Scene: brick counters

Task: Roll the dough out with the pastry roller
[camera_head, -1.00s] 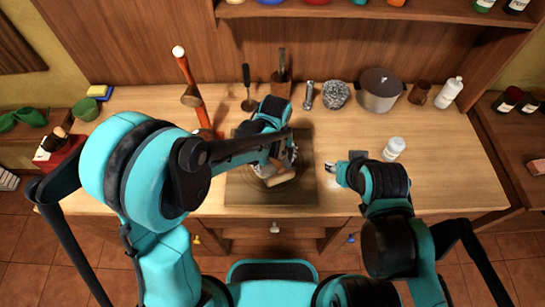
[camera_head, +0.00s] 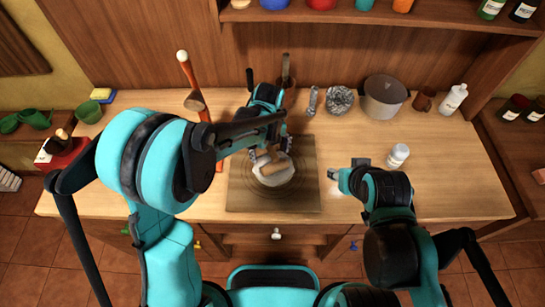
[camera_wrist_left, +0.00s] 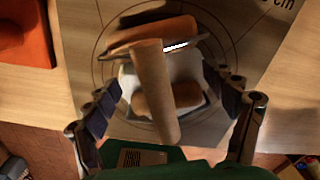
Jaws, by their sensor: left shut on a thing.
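The white dough (camera_head: 268,179) lies on the dark square board (camera_head: 243,198) in the middle of the counter. The wooden pastry roller (camera_head: 277,167) is over the dough; in the left wrist view its handle (camera_wrist_left: 153,85) runs up and down between two roller ends. My left gripper (camera_head: 270,148) is shut on the pastry roller, just behind the dough's middle. The dough (camera_wrist_left: 180,68) shows partly behind the roller in that view; I cannot tell whether the roller touches it. My right gripper (camera_head: 348,167) is beside the board on the right, and its jaws are unclear.
A white-capped bottle (camera_head: 398,156) stands right of my right gripper. A grey pot (camera_head: 384,98), a brown mug (camera_head: 423,101) and a white bottle (camera_head: 452,99) stand at the back right. A red-handled tool (camera_head: 188,72) stands at the back left. The counter's front right is clear.

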